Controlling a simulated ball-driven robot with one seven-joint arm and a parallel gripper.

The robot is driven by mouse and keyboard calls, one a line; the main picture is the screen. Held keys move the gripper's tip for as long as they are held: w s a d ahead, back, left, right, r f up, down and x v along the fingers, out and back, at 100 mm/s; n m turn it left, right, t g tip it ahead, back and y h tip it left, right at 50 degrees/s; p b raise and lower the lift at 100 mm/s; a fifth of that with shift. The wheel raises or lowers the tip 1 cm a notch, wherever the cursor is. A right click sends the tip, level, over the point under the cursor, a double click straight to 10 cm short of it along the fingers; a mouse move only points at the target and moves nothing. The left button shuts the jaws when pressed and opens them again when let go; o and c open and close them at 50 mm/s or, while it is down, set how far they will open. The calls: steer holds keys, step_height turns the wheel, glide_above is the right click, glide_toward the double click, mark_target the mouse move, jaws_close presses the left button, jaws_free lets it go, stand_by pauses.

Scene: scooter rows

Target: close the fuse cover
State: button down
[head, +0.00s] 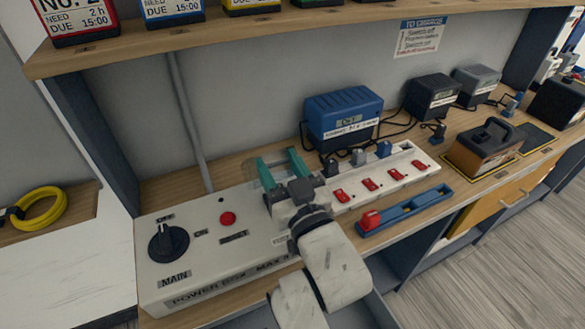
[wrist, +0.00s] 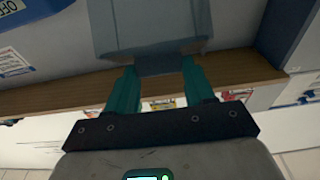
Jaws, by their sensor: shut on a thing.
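The power box (head: 190,262) is a long off-white case on the bench in the head view, with a black rotary knob (head: 168,242) marked MAIN and a red button (head: 228,218). My gripper (head: 279,163) is over the box's right part, its teal fingers pointing to the back. In the wrist view my gripper (wrist: 160,66) has its fingers apart on either side of the narrow tab of a grey-blue panel, which looks like the fuse cover (wrist: 150,28). The cover is mostly hidden in the head view. Its angle and what lies beneath cannot be told.
A white strip with red switches (head: 368,184) and plugs extends right of my gripper. A blue charger (head: 342,115) stands behind it, and a blue tray (head: 405,211) lies in front. A shelf (head: 200,42) overhangs the bench. A battery (head: 483,152) sits farther right.

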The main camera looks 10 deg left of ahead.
steer(key=s+d+f, duration=0.1)
steer(key=f, duration=0.1)
steer(key=s+f+b, duration=0.1)
steer(key=f, duration=0.1)
steer(key=s+d+f, duration=0.1)
steer(key=s+f, duration=0.1)
steer(key=shift+d+f+b, duration=0.3)
steer(key=shift+d, duration=0.05)
steer(key=shift+s+d+f+b, duration=0.15)
steer(key=shift+s+f+b, duration=0.1)
steer(key=shift+f, duration=0.25)
steer(key=shift+s+d+f+b, duration=0.1)
steer(key=shift+f+b, duration=0.1)
steer(key=shift+f, duration=0.3)
steer(key=c, duration=0.6)
jaws_free()
steer(key=shift+r, duration=0.1)
steer(key=shift+c, duration=0.2)
steer(key=shift+o, duration=1.2)
steer(key=shift+s+d, duration=0.1)
steer(key=shift+s, duration=0.05)
steer(key=shift+s+d+f, duration=0.1)
steer(key=shift+s+f, duration=0.1)
steer(key=shift+s, duration=0.1)
steer(key=r+v, duration=0.1)
steer(key=v, duration=0.8)
steer(key=shift+s+d+b, duration=0.35)
